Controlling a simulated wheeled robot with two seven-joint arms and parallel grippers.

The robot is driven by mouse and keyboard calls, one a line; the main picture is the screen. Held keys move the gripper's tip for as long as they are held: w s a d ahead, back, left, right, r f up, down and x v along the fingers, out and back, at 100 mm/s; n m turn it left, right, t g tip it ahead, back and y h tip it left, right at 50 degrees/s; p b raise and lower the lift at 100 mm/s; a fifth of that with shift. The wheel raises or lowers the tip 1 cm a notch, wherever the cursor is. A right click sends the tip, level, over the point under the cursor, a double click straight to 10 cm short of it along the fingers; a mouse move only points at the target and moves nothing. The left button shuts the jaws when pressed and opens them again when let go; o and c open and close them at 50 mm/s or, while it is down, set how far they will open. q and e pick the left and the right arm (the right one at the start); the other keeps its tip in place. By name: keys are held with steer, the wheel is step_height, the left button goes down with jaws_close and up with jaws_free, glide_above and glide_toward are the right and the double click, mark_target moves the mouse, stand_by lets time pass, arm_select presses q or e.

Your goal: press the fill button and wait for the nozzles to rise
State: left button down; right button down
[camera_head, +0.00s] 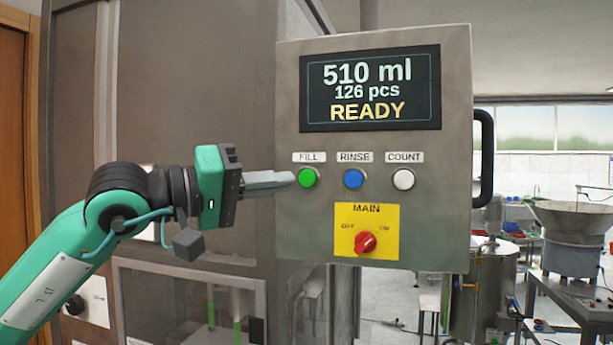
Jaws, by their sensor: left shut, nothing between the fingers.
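The green fill button (308,178) sits under the FILL label on the grey control panel (430,220). My left gripper (288,178) is shut and empty, with its fingertips just left of the fill button. I cannot tell whether they touch it. The display (370,88) reads 510 ml, 126 pcs, READY. The nozzles cannot be made out. My right gripper is not in view.
A blue RINSE button (353,179) and a white COUNT button (403,179) are right of the fill button. Below is a red MAIN switch (365,242) on a yellow plate. A black handle (486,160) projects from the panel's right edge.

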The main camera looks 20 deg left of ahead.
mark_target(308, 178)
arm_select(q)
steer(key=w+p, duration=0.2)
steer(key=w, duration=0.5)
steer(key=shift+w+d, duration=0.15)
steer(key=shift+w, duration=0.15)
stand_by(1.0)
stand_by(0.8)
steer(key=shift+w, duration=0.4)
